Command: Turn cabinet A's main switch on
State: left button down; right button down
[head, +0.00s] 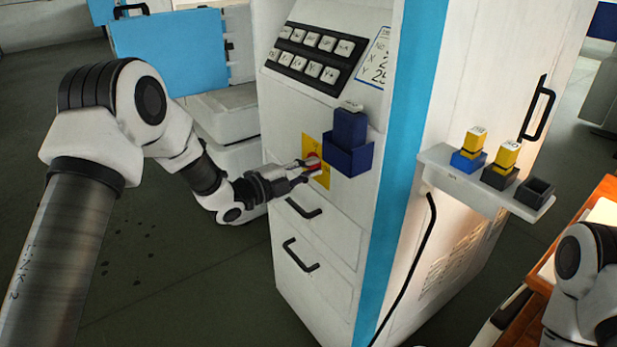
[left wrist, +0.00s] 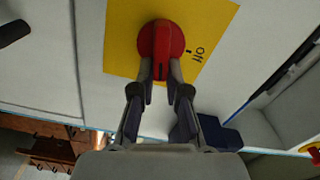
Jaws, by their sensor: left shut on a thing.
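The main switch is a red rotary knob (head: 314,159) on a yellow plate (head: 322,178), on the front of the white cabinet (head: 335,232). In the left wrist view the round red knob (left wrist: 161,42) has a raised bar, which lies between the fingertips. My left gripper (head: 307,167) reaches in from the left and is shut on the knob's bar. My right gripper is out of view; only part of its arm shows at the lower right.
A dark blue holder (head: 348,160) with a blue block juts out just right of the switch. A keypad (head: 314,52) is above, and drawers with black handles (head: 301,255) are below. A side shelf (head: 470,184) carries yellow-topped blocks. Open floor lies at left.

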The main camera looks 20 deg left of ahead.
pick_arm(q)
jog(key=shift+s+d+f+m+b, duration=0.1)
jog(key=shift+f+m+b, duration=0.15)
jog(key=shift+m+b, duration=0.55)
jog(key=shift+f+m+b, duration=0.25)
jog(key=shift+m+b, duration=0.45)
jog(key=shift+b, duration=0.05)
jog(key=c, duration=1.2)
grip_release()
jog(key=shift+r, duration=0.1)
jog(key=shift+s, duration=0.1)
jog(key=v, duration=1.2)
